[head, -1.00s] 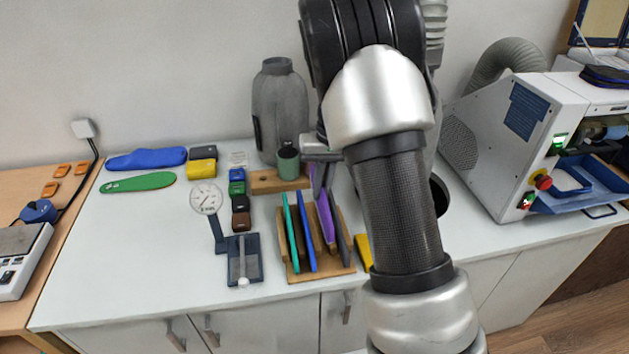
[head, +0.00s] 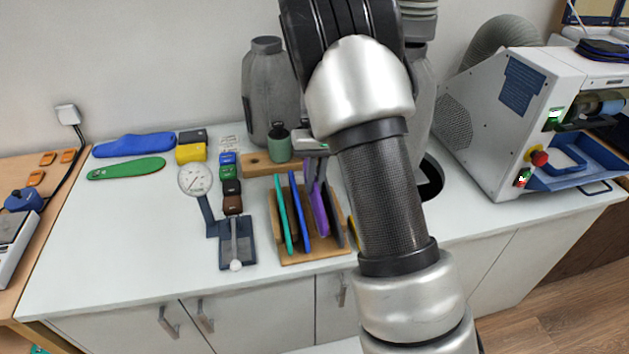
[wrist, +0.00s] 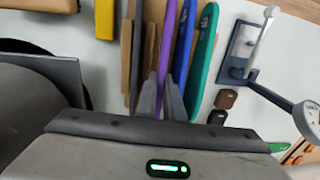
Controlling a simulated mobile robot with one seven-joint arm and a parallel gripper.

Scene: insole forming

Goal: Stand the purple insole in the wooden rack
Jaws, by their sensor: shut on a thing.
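The purple insole (head: 320,215) is on edge, close to upright, among the slots of the wooden rack (head: 314,256). It has the blue insole (head: 299,212) on its left and a dark grey piece (head: 334,220) on its right. My gripper (head: 316,180) is shut on its upper part from above. In the wrist view the purple insole (wrist: 167,40) runs between my two fingertips (wrist: 162,88), beside a wooden divider of the rack (wrist: 126,60). Its lower edge is hidden, so I cannot tell whether it touches the rack's base.
A teal insole (head: 281,215) also stands in the rack. A dial gauge (head: 195,180) and small coloured blocks (head: 232,187) lie to the left. A white machine (head: 505,130) is at right. The front left counter is clear.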

